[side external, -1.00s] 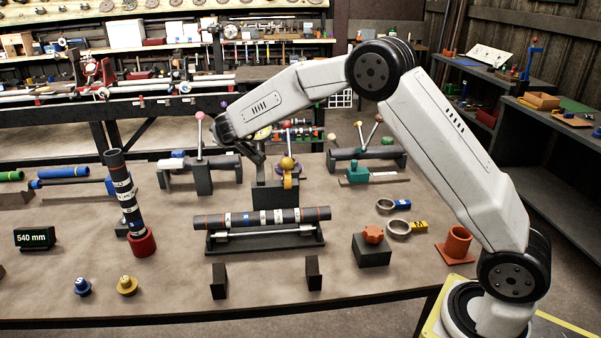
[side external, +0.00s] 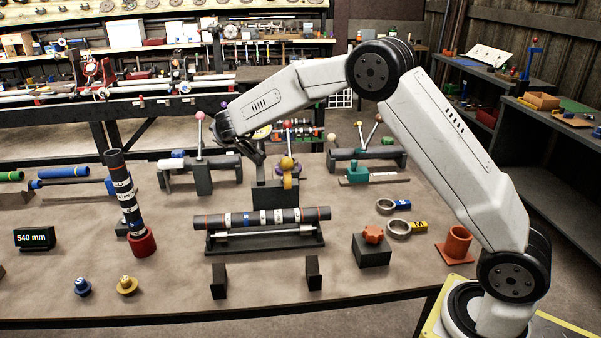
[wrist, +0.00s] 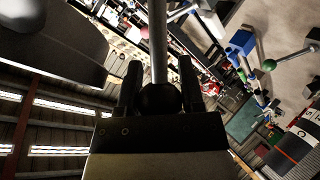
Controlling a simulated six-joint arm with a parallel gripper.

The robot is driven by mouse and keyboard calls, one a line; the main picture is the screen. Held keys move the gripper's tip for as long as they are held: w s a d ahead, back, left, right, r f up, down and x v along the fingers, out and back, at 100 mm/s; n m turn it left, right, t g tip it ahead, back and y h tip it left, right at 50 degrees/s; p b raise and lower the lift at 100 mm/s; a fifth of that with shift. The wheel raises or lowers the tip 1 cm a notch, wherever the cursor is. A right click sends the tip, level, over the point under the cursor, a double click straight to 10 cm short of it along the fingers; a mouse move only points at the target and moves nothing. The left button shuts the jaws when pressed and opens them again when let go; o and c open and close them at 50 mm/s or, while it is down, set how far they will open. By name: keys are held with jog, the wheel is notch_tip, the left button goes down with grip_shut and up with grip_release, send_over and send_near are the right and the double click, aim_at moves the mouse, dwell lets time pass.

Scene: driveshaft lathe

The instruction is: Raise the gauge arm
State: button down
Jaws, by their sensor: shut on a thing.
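My gripper (side external: 260,157) is at the back middle of the bench, beside the dark stand (side external: 276,196) with yellow balls on it. In the wrist view my gripper (wrist: 160,85) is shut on a dark ball knob (wrist: 160,99). A grey rod (wrist: 158,45) runs away from this knob between the fingers. The side view is too small to show the grip, and I cannot tell for sure that this rod is the gauge arm. A pink-knobbed lever (side external: 200,138) stands upright just left of my gripper.
A banded shaft (side external: 262,217) lies on a dark cradle in front. Another banded shaft (side external: 124,195) leans in a red cup (side external: 143,242) at left. A display (side external: 35,238) reads 540 mm.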

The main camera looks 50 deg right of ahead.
jog(key=shift+s+d+f, duration=0.15)
jog(key=shift+d+f, duration=0.15)
jog(key=shift+f, duration=0.1)
jog(key=shift+c, duration=1.1)
grip_release()
jog(key=shift+a+r, duration=0.15)
jog(key=shift+r, duration=0.1)
jog(key=shift+s+a+r, duration=0.1)
jog(key=shift+a+r, duration=0.15)
jog(key=v, duration=0.7)
jog(key=shift+s+d+f, duration=0.1)
